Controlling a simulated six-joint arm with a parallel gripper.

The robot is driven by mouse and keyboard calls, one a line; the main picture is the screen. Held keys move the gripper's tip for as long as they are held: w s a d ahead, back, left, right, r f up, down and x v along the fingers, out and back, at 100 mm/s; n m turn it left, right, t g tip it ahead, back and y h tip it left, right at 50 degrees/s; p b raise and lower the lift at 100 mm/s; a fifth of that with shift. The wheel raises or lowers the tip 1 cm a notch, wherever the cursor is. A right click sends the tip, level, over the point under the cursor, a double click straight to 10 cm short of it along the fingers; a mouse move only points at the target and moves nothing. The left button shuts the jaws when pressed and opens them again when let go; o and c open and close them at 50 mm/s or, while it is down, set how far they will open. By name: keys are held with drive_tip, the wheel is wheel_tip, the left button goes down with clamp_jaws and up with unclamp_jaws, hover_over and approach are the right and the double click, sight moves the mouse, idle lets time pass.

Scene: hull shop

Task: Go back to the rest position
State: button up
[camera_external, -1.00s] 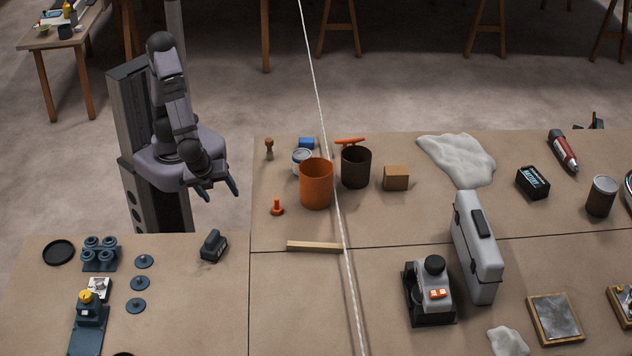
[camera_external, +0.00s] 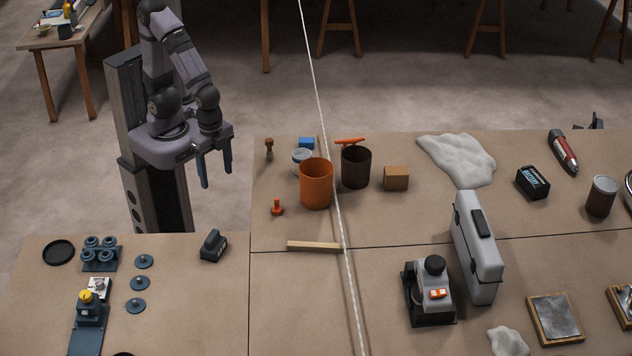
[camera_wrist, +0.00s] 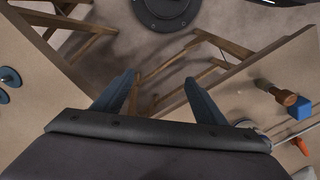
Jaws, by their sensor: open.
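My gripper (camera_external: 214,170) hangs just left of the bench edge in the external view, with both dark blue fingers pointing down. The fingers are apart and nothing is between them. In the wrist view my gripper (camera_wrist: 160,97) also shows spread and empty, with floor and wooden trestle legs behind it.
An orange cup (camera_external: 316,184), a dark brown cup (camera_external: 356,167) and an orange plunger-like piece (camera_external: 277,207) stand on the right bench. A dark block-like tool (camera_external: 213,245) sits on the left bench. A pale rope (camera_external: 322,110) runs down across the scene. Floor lies under my gripper.

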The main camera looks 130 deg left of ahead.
wheel_tip(320, 180, up, 7)
drive_tip(key=p, duration=0.5)
drive_tip(key=shift+r, duration=0.15)
